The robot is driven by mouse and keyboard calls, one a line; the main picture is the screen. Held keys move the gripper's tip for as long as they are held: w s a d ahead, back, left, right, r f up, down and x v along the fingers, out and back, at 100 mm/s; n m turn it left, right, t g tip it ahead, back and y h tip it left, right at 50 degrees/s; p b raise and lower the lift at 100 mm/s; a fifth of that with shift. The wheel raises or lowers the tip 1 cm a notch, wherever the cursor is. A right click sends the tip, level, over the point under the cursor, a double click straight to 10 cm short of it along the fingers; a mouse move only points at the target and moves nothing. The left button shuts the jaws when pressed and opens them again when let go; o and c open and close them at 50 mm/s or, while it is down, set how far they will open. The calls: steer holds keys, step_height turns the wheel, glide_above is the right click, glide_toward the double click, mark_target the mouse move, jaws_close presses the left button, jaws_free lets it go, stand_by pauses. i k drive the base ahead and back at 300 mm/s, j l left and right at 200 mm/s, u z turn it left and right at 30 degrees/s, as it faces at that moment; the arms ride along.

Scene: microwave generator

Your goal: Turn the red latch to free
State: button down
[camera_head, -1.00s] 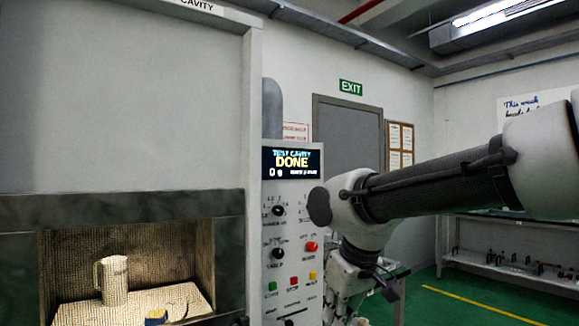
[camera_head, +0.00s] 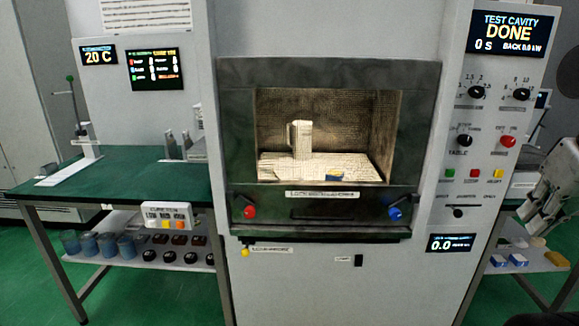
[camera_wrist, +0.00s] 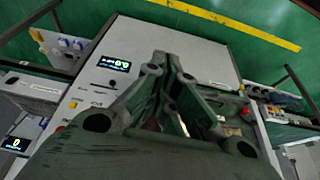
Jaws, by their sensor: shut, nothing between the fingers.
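The red latch (camera_head: 249,211) is a round red knob on a dark mount at the lower left of the cavity front. A blue latch (camera_head: 395,213) sits at the lower right of the same front. A label strip lies between them under the cavity opening. My gripper (camera_head: 541,205) is at the right edge of the head view, well to the right of the red latch and apart from it. In the wrist view my gripper (camera_wrist: 172,122) is shut with nothing in it.
The cavity holds a light jug (camera_head: 301,140) and a small blue item (camera_head: 334,177). The control panel (camera_head: 480,190) stands between my gripper and the cavity. A green-topped bench (camera_head: 125,183) is at left. The floor in front shows little clutter.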

mark_target(241, 203)
steer(key=j+u, duration=0.5)
steer(key=u, duration=0.2)
steer(key=k, duration=0.05)
